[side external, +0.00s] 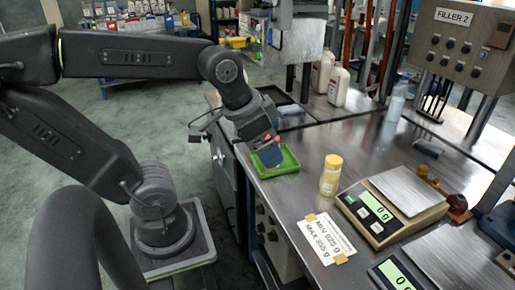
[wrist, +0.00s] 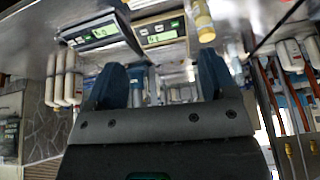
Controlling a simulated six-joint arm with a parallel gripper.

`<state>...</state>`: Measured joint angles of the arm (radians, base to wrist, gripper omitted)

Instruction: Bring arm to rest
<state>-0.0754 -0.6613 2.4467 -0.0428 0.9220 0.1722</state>
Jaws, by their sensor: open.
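My gripper (side external: 266,152) hangs at the end of my arm over a green tray (side external: 275,168) near the left edge of the steel bench. In the wrist view its two blue fingers (wrist: 165,85) stand wide apart with nothing between them. In the side view the fingers partly cover the tray, and I cannot tell whether they touch it. A small bottle with a yellow cap (side external: 331,175) stands upright on the bench to the right of the tray. It also shows at the top of the wrist view (wrist: 203,22).
Two scales (side external: 392,207) reading 0 g stand at the right. A paper label (side external: 324,238) lies at the bench's front. White bottles (side external: 338,86) and the FILLER 2 panel (side external: 465,42) stand behind.

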